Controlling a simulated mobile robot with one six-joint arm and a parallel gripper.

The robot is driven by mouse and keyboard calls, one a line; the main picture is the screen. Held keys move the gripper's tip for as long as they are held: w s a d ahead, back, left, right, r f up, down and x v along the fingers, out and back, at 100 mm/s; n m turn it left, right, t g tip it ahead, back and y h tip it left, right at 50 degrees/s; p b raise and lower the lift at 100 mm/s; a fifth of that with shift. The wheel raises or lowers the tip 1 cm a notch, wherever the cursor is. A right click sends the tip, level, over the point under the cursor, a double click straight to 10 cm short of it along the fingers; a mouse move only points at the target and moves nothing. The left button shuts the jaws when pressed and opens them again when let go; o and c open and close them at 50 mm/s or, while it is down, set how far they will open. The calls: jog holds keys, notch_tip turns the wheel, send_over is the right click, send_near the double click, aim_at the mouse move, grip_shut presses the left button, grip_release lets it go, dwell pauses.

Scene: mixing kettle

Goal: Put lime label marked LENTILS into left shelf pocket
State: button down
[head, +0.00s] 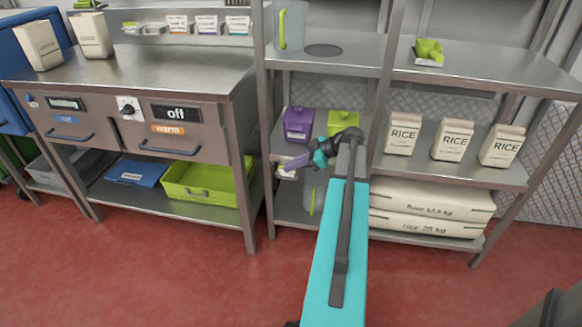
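Small cards stand in a holder on the upper left counter. One card with a green edge (238,25) could be the lime label, but its text is too small to read. My gripper (289,168) reaches left from my arm's wrist, in front of the middle shelf's front edge, below a purple bin (298,124). A small pale patch shows at its tip; I cannot tell whether it is a held label, a shelf pocket or part of the gripper. The finger opening is too small to judge. No left shelf pocket can be made out clearly.
A lime bin (343,123) stands right of the purple bin, partly behind my arm. Several RICE bags (452,141) stand on the right shelf (420,168), with large sacks (430,200) below. A lime tray (205,183) sits under the left counter. The red floor (190,270) in front is clear.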

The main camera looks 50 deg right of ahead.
jog(key=shift+f, duration=0.2)
jog(key=c, duration=1.5)
grip_release()
jog(key=shift+r, duration=0.15)
jog(key=shift+p+v, duration=0.55)
jog(key=shift+v, duration=2.85)
jog(key=shift+w, duration=0.1)
